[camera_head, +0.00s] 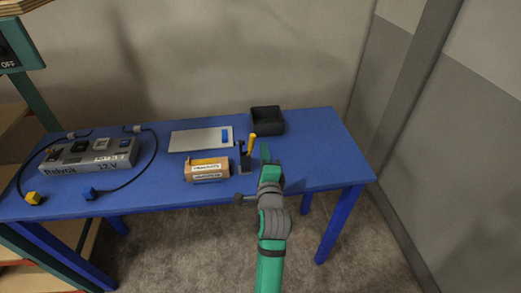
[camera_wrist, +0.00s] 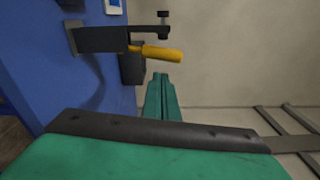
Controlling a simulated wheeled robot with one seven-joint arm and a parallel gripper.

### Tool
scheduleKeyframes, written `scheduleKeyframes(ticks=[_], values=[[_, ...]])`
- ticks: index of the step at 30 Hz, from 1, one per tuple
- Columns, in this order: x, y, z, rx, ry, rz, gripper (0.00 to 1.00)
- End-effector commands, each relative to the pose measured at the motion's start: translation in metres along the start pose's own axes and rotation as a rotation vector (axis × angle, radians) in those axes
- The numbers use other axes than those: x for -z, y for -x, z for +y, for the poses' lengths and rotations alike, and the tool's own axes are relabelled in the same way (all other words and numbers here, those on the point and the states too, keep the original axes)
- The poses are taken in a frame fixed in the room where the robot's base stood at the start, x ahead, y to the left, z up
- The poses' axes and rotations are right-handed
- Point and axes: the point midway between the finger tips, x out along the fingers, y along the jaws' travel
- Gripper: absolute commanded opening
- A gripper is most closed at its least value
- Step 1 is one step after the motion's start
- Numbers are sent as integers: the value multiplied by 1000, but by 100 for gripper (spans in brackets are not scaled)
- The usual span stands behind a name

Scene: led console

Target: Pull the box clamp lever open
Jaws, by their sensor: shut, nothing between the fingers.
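The clamp (camera_head: 244,160) is a dark bracket standing on the blue table, just right of the cardboard box (camera_head: 207,169). Its yellow lever (camera_head: 252,142) points up and tilts slightly right in the head view. In the wrist view the clamp (camera_wrist: 105,39) is at the upper left and the lever (camera_wrist: 162,54) sticks out to the right. My gripper (camera_head: 265,150) is just right of the clamp, apart from the lever. In the wrist view its green fingers (camera_wrist: 160,79) are together and empty, below the lever.
A black bin (camera_head: 266,120) stands behind the clamp. A grey panel (camera_head: 200,139) with a blue part lies behind the box. A grey console (camera_head: 90,156) with cables and yellow and blue plugs is at the left. The table's right end is clear.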

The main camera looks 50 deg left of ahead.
Motion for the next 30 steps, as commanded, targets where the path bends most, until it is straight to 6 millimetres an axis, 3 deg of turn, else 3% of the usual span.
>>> scheduleKeyframes(ticks=[3,12,18,30], values=[[19,8,1,0,-2,2,0],[16,69,2,-1,-2,-2,0],[14,95,2,-2,-1,-6,0],[16,107,1,0,2,-2,0]])
